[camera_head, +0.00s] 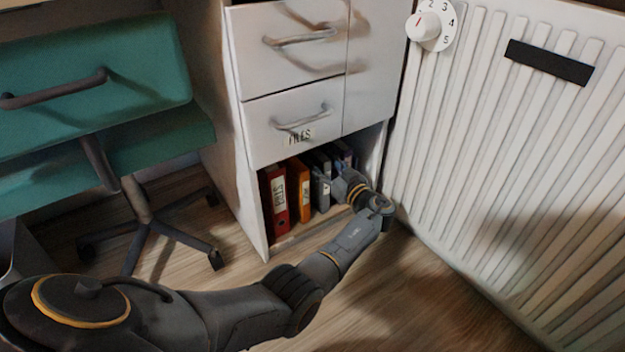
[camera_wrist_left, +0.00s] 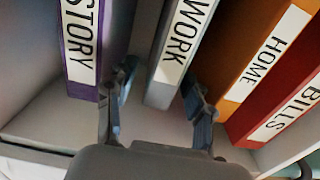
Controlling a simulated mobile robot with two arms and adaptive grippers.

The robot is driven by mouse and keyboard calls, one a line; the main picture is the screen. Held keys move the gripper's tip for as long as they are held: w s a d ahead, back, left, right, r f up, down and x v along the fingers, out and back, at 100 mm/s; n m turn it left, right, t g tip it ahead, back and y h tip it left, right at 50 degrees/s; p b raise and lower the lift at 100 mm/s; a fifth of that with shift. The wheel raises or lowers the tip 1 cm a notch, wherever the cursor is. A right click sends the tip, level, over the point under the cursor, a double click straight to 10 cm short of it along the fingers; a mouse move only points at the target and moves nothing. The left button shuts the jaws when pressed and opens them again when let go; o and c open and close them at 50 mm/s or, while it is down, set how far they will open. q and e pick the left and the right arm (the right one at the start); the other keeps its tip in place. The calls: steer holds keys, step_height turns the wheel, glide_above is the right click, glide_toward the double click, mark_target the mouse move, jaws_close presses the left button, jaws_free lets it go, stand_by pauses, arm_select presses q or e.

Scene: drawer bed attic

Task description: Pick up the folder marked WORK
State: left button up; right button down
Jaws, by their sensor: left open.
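The grey folder marked WORK (camera_wrist_left: 178,50) stands upright in the shelf compartment in the left wrist view, its spine towards the camera. In the head view its grey spine (camera_head: 321,188) shows between the orange folder and my gripper. My left gripper (camera_wrist_left: 158,105) is open, one finger on each side of the WORK folder's lower spine. I cannot tell whether the fingers touch it. In the head view the left gripper (camera_head: 338,183) reaches into the open compartment and hides part of the folders. My right gripper is not in view.
Beside WORK stand the purple STORY folder (camera_wrist_left: 82,45), orange HOME folder (camera_wrist_left: 245,45) and red BILLS folder (camera_wrist_left: 285,100). The FILES drawer (camera_head: 295,122) is above the compartment. A white radiator (camera_head: 480,140) is right; a green chair (camera_head: 95,85) is left.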

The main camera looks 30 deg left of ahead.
mark_target(312, 154)
arm_select(q)
steer(key=b+x, duration=0.2)
steer(key=x, duration=0.1)
steer(key=b+x, duration=0.1)
steer(key=x, duration=0.1)
steer(key=shift+a+f+b, duration=0.2)
steer(key=shift+f+b, duration=0.1)
steer(key=shift+f, duration=0.1)
steer(key=shift+w+a+r, duration=0.1)
steer(key=shift+w+a, duration=0.05)
steer(key=shift+a, duration=0.05)
steer(key=shift+r, duration=0.1)
jaws_close()
